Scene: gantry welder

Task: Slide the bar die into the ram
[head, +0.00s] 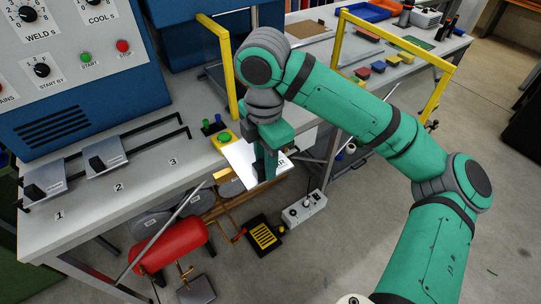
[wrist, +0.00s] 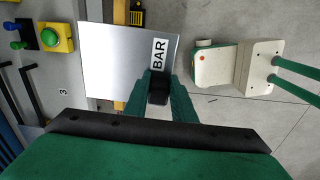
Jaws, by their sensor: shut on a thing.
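The bar die is a bright metal plate (head: 241,158) with a white label reading BAR and a black grip block (wrist: 158,90). My gripper (head: 266,165) is shut on that block, its green fingers on either side of it in the wrist view (wrist: 159,103). The plate sticks out from the fingers, over the right end of the grey bench top and beyond its edge. In the head view my gripper and wrist cover part of the die. I cannot clearly make out the ram; the arm hides part of the blue machine (head: 160,12).
Two other dies, one at position 1 (head: 47,178) and one at position 2 (head: 104,154), sit on the bench (head: 125,205); position 3 is empty. Green button box (head: 223,139) stands near the die. Yellow posts (head: 222,60) rise behind. A red tank (head: 170,245) lies below.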

